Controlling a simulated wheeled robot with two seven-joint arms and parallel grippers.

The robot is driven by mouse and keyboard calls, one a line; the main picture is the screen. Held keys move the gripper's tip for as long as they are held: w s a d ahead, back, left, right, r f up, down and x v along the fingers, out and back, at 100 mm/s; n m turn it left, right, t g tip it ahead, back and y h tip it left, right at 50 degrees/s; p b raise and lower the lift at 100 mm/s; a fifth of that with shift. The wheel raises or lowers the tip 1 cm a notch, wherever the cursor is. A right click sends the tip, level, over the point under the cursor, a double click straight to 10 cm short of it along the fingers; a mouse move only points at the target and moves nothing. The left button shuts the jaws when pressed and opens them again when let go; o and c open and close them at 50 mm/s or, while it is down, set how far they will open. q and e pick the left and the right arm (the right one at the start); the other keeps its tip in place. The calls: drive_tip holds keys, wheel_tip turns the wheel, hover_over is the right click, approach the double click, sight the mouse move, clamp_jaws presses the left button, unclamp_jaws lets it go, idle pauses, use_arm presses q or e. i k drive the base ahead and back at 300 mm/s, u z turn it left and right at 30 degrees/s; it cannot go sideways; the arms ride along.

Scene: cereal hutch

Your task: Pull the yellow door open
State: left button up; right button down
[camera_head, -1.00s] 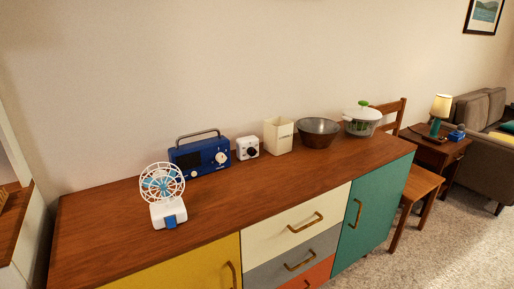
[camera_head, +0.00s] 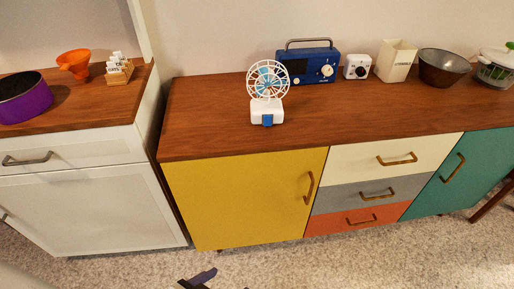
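The yellow door (camera_head: 245,200) is the left front panel of the wooden-topped sideboard. It looks shut, flush with the drawer fronts. Its brass handle (camera_head: 309,188) stands upright near the door's right edge. A dark piece that looks like the tip of my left gripper (camera_head: 198,279) shows at the bottom edge, below and left of the handle and apart from the door. Most of it is cut off, so its opening is hidden. My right gripper is not in view.
White, grey and orange drawers (camera_head: 362,219) and a teal door (camera_head: 462,172) sit right of the yellow door. A fan (camera_head: 267,92) and a blue radio (camera_head: 309,66) stand on top. A white cabinet (camera_head: 90,205) is close on the left. Carpet in front is clear.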

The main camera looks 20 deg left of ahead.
sight(227, 201)
drive_tip(key=u, duration=0.65)
drive_tip(key=k, duration=0.45)
drive_tip(key=u, duration=1.15)
drive_tip(key=i, duration=0.7)
drive_tip(key=z, duration=1.05)
